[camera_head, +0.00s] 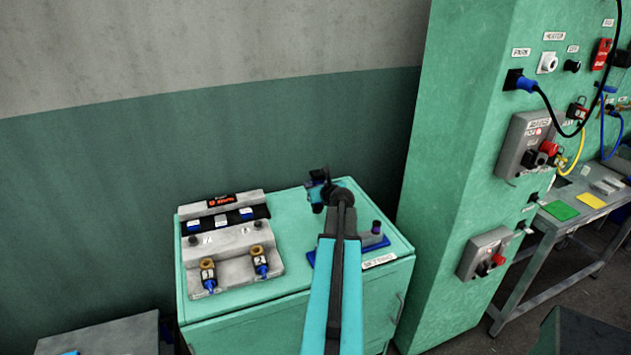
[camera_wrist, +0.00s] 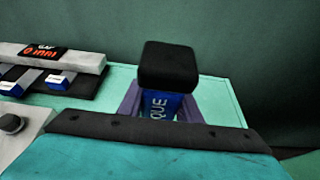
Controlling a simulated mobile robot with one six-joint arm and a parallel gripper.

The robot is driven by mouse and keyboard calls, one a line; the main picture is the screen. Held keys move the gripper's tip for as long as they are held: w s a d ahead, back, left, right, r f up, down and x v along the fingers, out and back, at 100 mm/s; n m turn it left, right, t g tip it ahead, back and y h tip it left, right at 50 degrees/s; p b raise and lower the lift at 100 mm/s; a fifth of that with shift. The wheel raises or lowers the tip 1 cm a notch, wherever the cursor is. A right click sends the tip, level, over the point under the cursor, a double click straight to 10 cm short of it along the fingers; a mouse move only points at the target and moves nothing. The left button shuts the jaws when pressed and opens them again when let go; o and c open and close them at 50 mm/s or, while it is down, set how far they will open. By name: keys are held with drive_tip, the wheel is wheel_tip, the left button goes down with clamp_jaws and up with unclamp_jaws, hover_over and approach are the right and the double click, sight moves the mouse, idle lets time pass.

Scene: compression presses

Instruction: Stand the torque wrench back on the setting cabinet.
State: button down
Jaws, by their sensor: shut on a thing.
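In the wrist view the torque wrench (camera_wrist: 167,66) shows a black block-shaped top above a blue body with white letters ending in "QUE". My gripper (camera_wrist: 160,106) is shut on the blue body, with a purple-grey finger on each side. The wrench's lower part is hidden behind my wrist. In the head view the green setting cabinet (camera_head: 235,312) stands against the wall. A blue plate (camera_head: 376,244) lies on the cabinet's right side, partly behind my arm. Whether the wrench touches the cabinet cannot be told.
A grey unit with a red display (camera_head: 222,201) and two numbered blue-tipped fittings (camera_head: 261,262) takes up the cabinet's left side. A grey block with a dark purple knob (camera_head: 377,227) stands on the blue plate. A tall green press column (camera_head: 455,150) rises close on the right.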

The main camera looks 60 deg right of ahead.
drive_tip(key=shift+f, duration=0.85)
drive_tip(key=shift+f, duration=1.9)
drive_tip(key=shift+f, duration=0.15)
drive_tip(key=c, duration=1.3)
unclamp_jaws()
drive_tip(key=shift+s, duration=0.1)
drive_tip(key=shift+b+v, duration=1.05)
drive_tip(key=shift+v, duration=5)
